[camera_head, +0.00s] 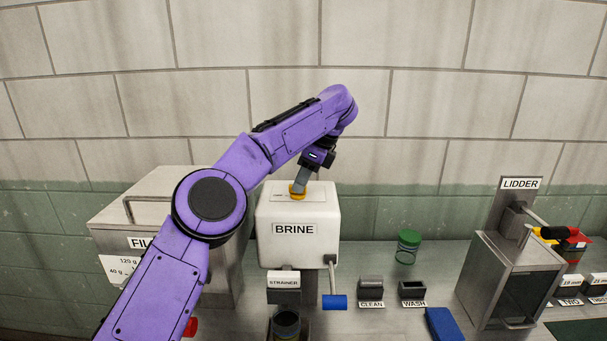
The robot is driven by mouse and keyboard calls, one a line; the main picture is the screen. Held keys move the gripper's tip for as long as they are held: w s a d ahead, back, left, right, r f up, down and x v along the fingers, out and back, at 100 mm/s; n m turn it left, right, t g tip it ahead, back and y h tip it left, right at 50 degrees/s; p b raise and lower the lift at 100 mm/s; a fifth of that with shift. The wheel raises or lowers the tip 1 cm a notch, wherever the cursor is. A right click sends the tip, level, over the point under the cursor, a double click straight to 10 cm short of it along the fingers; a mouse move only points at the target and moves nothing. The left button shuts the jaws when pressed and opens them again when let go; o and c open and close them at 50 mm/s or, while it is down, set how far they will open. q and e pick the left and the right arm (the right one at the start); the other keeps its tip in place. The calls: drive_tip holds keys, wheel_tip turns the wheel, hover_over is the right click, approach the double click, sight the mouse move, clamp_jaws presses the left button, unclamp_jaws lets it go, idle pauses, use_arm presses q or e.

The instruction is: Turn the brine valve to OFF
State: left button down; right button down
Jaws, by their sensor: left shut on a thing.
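The white BRINE tank (316,245) stands on the counter against the wall, with a BRINE label on its front. A small yellow knob (297,194) sits on its top, beside a pale marked plate whose lettering is too small to read. My left gripper (299,187) reaches down from above and is shut on the yellow knob; its fingers partly hide the knob, so I cannot tell which way it points. A lever with a blue handle (334,302) hangs at the tank's lower right front. My right gripper is not in view.
A metal FILL box (140,212) stands at left, partly behind my left arm. The STRAINER (284,283) is below the tank. A green-lidded jar (408,246), CLEAN holder (371,290), WASH holder (412,291), blue block (443,324) and LIDDER machine (512,279) stand to the right.

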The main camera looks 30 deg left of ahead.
use_arm(q)
drive_tip(key=shift+a+f+n+p, duration=0.1)
drive_tip(key=shift+f+n+p, duration=0.2)
drive_tip(key=shift+n, duration=0.2)
drive_tip(key=shift+g, duration=0.3)
drive_tip(key=c, duration=1.4)
unclamp_jaws()
drive_tip(key=shift+o, duration=1.3)
drive_tip(key=shift+a, duration=0.15)
drive_tip(key=shift+s+a, duration=0.1)
drive_tip(key=shift+a, duration=0.05)
drive_tip(key=shift+r, duration=0.15)
